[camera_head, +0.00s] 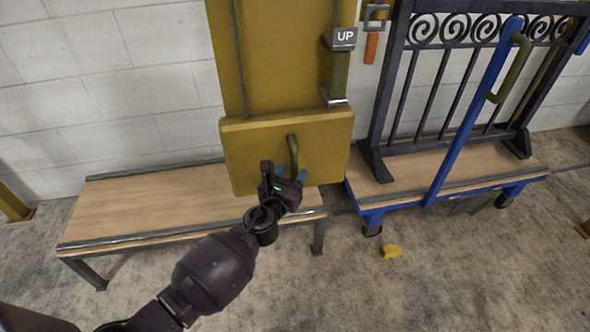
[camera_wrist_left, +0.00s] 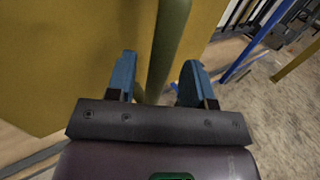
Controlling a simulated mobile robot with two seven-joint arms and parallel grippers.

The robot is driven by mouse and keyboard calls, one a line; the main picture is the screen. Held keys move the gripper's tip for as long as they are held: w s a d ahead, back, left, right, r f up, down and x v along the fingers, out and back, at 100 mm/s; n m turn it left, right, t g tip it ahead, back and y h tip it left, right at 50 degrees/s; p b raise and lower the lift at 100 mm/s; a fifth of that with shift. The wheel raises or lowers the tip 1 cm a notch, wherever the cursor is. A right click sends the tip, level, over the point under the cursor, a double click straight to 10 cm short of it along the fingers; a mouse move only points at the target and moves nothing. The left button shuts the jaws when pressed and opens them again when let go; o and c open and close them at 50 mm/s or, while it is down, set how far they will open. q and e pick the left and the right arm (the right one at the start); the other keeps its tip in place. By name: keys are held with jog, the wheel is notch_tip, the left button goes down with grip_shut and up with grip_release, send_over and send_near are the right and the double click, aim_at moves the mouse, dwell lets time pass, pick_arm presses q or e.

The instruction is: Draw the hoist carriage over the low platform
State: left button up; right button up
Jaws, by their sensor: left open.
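The hoist carriage (camera_head: 240,150) is a mustard-yellow panel on a tall yellow mast (camera_head: 285,60). It carries an olive, curved handle (camera_head: 293,146) on its front. The low platform (camera_head: 140,205) is a wooden-topped bench with metal edges and legs; the carriage stands over its right end. My left gripper (camera_head: 291,174) is at the carriage front, by the lower part of the handle. In the left wrist view its blue fingers (camera_wrist_left: 158,85) are open, with the handle (camera_wrist_left: 166,45) between them and a gap at the right finger. My right gripper is not in view.
A blue-framed cart (camera_head: 450,185) with a wooden deck carries a dark scroll gate (camera_head: 440,95) to the right. An "UP" sign (camera_head: 344,37) is on the mast. The front floor is mostly clear.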

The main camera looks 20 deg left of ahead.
pick_arm(q)
jog(key=shift+w, duration=1)
jog(key=shift+c, duration=0.3)
grip_shut()
